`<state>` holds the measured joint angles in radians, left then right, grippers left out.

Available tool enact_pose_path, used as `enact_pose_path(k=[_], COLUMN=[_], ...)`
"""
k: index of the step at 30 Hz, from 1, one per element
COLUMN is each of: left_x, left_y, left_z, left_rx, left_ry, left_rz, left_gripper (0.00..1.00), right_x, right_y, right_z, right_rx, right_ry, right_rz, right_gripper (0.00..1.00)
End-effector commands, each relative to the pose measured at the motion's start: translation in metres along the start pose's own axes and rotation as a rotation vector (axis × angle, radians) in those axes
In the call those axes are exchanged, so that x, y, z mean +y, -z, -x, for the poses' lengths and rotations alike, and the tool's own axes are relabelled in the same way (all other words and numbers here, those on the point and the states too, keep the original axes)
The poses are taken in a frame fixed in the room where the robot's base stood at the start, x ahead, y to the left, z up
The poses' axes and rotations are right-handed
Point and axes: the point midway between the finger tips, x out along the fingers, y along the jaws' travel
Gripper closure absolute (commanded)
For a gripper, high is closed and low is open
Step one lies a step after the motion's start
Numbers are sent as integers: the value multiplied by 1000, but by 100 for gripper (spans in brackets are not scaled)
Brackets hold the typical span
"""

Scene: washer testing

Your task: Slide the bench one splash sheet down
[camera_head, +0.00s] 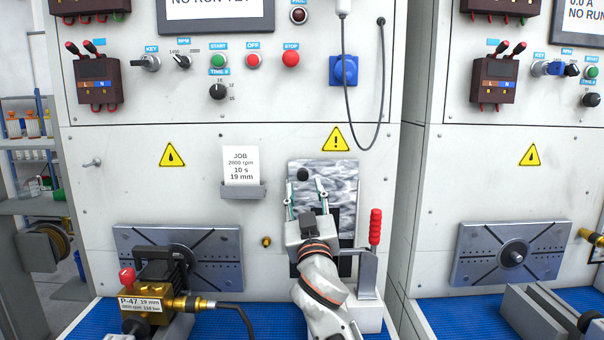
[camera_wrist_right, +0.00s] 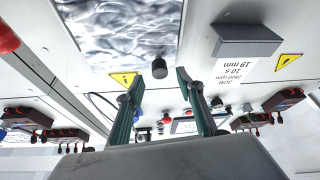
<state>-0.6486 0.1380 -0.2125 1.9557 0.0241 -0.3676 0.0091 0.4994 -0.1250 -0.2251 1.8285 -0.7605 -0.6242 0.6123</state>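The bench one splash sheet (camera_head: 340,176) is a wavy grey, see-through-looking panel on the front of the left bench. It also fills the upper left of the right wrist view (camera_wrist_right: 115,28). Its black knob (camera_head: 302,174) sits near its left edge and shows in the wrist view (camera_wrist_right: 159,68). My right gripper (camera_head: 304,185) is open, with one finger either side of the knob's line in the wrist view (camera_wrist_right: 159,80). I cannot tell whether the fingers touch the knob. A dark opening (camera_head: 347,222) shows below the sheet, partly hidden by my arm. My left gripper is out of view.
A red-handled lever (camera_head: 375,228) stands close to the right of my arm. A job card holder (camera_head: 242,191) is left of the sheet. A brass pump (camera_head: 150,290) and its hose lie on the blue mat (camera_head: 238,322). A cable (camera_head: 379,110) hangs above.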

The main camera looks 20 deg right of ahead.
Motion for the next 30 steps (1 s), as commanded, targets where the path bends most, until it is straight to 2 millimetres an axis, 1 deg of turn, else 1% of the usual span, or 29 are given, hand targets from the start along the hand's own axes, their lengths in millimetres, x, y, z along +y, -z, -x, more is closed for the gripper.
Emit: enact_pose_path(k=[1,6,12,16,23,24,26,27,28,30], left_x=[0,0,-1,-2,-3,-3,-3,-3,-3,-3], left_y=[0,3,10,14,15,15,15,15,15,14], left_z=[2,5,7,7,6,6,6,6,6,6], left_rx=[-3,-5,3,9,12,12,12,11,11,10], left_ry=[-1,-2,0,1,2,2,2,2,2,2], left_rz=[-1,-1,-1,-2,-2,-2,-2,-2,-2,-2], left_gripper=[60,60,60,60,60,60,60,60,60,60], right_x=[1,1,1,1,1,1,1,1,1,1], right_y=[3,2,2,0,0,0,0,0,0,0], right_z=[-9,-36,-58,-64,-64,-64,-64,-64,-64,-64], right_rx=[2,1,1,0,0,0,0,0,0,0], right_ry=[-1,-1,-1,0,0,-1,-1,-1,-1,-1], right_rz=[3,3,2,1,0,1,1,1,1,1], right_gripper=[63,63,63,63,63,68,84,94,100,100])
